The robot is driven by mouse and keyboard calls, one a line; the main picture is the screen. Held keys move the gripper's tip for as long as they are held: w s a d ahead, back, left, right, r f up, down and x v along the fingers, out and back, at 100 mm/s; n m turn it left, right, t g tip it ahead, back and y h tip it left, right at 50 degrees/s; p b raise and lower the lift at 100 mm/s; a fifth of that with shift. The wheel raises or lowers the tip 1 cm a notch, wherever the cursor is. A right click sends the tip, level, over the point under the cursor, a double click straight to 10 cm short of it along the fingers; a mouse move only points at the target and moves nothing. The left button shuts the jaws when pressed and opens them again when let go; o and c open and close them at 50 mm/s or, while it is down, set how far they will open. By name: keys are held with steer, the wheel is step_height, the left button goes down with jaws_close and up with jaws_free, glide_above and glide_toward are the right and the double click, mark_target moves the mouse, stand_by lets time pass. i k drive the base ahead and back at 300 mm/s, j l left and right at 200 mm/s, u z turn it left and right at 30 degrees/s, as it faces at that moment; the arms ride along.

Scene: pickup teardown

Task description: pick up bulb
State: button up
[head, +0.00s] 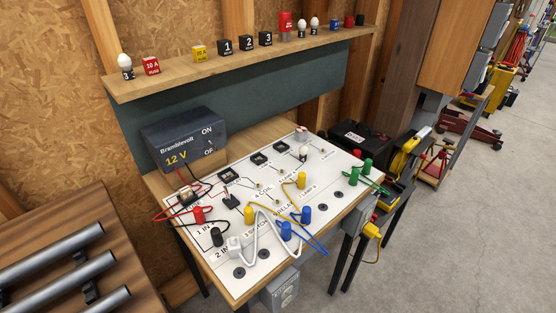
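Several white bulbs are in the head view. One bulb (125,61) stands upright on a dark block at the left end of the wooden shelf (185,74). Two more, a bulb (302,25) and another bulb (315,22), stand side by side on dark blocks near the shelf's right end. A further small white bulb (304,150) sits on the white circuit board (292,175) on the bench, towards its back right. My gripper is not in view.
Coloured blocks, including a red 10 A block (151,65), share the shelf. The dark 12 V box (184,140) stands below it. Bare floor (430,240) lies to the right.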

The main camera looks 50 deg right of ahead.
mark_target(303, 149)
steer(key=l+u, duration=0.2)
steer(key=l, duration=0.15)
steer(key=k+l+u, duration=0.25)
steer(key=l+u, duration=0.2)
steer(key=l, duration=0.2)
steer(key=k+l, duration=0.15)
steer(key=l, duration=0.2)
steer(key=k+l, duration=0.15)
steer(key=l, duration=0.2)
steer(key=k+l+u, duration=0.1)
steer(key=l, duration=0.25)
steer(key=k+l, duration=0.2)
steer(key=l, duration=0.15)
